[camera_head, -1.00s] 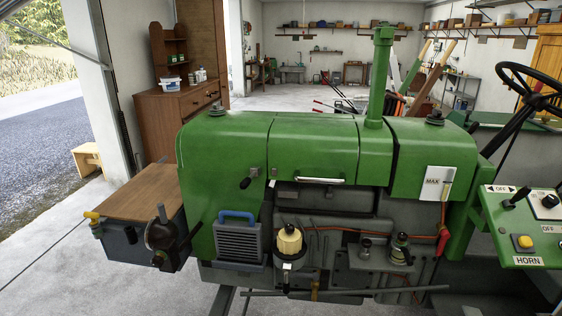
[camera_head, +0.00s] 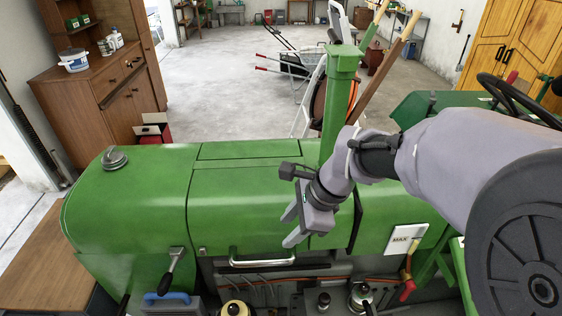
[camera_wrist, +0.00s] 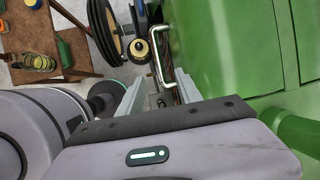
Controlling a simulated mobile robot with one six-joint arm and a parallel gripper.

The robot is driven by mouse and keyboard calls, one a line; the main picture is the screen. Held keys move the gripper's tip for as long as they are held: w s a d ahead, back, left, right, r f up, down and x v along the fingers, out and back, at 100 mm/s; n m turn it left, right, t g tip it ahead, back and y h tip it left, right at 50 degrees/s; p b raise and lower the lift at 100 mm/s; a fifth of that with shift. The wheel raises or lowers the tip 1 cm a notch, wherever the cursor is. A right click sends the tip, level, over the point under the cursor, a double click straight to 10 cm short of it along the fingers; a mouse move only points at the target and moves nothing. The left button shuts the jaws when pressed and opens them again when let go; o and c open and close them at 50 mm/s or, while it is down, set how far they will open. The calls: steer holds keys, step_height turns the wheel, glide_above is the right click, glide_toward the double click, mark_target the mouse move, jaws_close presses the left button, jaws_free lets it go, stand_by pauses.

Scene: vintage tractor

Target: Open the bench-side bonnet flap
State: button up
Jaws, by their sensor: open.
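The bonnet flap (camera_head: 235,212) is the green middle panel of the tractor's bonnet, and it lies shut. A pale metal bar handle (camera_head: 262,262) runs along its lower edge. My gripper (camera_head: 290,226) is open and empty, above and to the right of the handle, in front of the green panel. In the wrist view, my gripper (camera_wrist: 160,88) shows two spread fingers, with the handle (camera_wrist: 158,62) beyond and between their tips. The handle seems apart from both fingers. My arm hides part of the bonnet's right side.
A green exhaust stack (camera_head: 341,100) rises behind the bonnet near my wrist. A black-knobbed lever (camera_head: 172,268) sticks out left of the handle. A white MAX plate (camera_head: 402,239) and a red-handled lever (camera_head: 407,285) are at right. Floor behind the tractor is mostly clear.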

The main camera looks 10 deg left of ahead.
steer(key=b, duration=0.1)
glide_toward(262, 261)
steer(key=b+x, duration=0.2)
steer(key=x, duration=0.6)
steer(key=shift+a+f, duration=0.15)
steer(key=shift+f, duration=0.2)
jaws_close()
stand_by(0.6)
